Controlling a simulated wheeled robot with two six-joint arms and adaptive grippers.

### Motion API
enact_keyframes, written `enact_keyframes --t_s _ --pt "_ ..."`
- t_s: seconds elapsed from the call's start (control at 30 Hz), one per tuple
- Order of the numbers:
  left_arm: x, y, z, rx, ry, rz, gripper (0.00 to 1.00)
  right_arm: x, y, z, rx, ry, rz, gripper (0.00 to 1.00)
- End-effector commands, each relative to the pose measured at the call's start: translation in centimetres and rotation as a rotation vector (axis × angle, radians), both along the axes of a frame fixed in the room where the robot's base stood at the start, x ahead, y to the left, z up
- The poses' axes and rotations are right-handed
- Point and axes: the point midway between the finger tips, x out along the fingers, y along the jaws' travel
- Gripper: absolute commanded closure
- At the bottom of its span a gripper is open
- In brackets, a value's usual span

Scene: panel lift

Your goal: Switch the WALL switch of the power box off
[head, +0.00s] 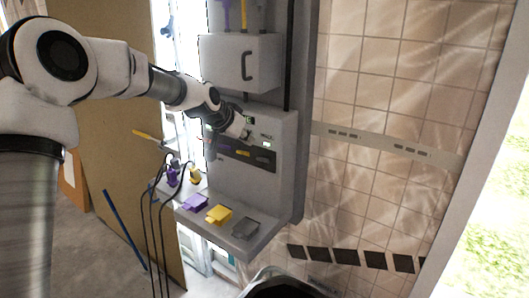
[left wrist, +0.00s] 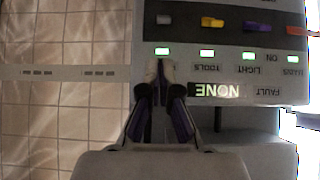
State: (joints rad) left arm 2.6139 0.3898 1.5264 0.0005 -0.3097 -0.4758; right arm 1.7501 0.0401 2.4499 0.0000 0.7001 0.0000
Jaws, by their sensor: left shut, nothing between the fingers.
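The grey power box (head: 285,135) is mounted at the middle of the head view. In the left wrist view its dark strip carries a grey switch (left wrist: 164,19), a yellow switch (left wrist: 212,22), a purple switch (left wrist: 257,28) and an orange-red switch (left wrist: 301,31). A lit green lamp is below each. Labels read TOOLS and LIGHT upside down; the label below the grey switch is hidden by my gripper, and I cannot read WALL. My left gripper (left wrist: 160,66) is shut and empty, its tips just below the grey switch's lamp. It also shows at the box front (head: 243,134).
A display (left wrist: 218,90) reads NONE beside FAULT. Purple (head: 195,202), yellow (head: 219,214) and grey (head: 245,228) sockets sit on the ledge below the box. Black cables hang at left. A cabinet (head: 240,62) with a handle is above. A tiled wall (head: 385,90) is at right.

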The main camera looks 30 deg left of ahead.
Motion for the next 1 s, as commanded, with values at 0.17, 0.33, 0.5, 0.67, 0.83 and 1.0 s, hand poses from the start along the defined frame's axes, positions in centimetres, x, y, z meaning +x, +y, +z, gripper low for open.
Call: enact_keyframes --t_s 0.17,0.33,0.5,0.67,0.83,1.0 --pt "1.1 -0.1 -1.1 -0.001 0.003 0.001 1.0 0.0 0.0 0.3 0.0 0.0 0.0 0.6" --pt "3.5 -0.5 -3.5 0.001 0.005 0.001 1.0 0.0 0.0 0.7 0.0 0.0 0.0 0.6" --pt "5.8 -0.8 -5.7 0.001 0.003 0.001 1.0 0.0 0.0 1.0 0.0 0.0 0.0 0.6" --pt "6.9 -1.0 -6.8 0.0 0.001 0.001 1.0 0.0 0.0 1.1 0.0 0.0 0.0 0.6" --pt "7.1 -1.0 -7.0 -0.001 0.0 0.001 1.0 0.0 0.0 1.1 0.0 0.0 0.0 0.6" --pt "7.1 -1.0 -7.0 -0.001 0.0 0.001 1.0 0.0 0.0 1.1 0.0 0.0 0.0 0.6"
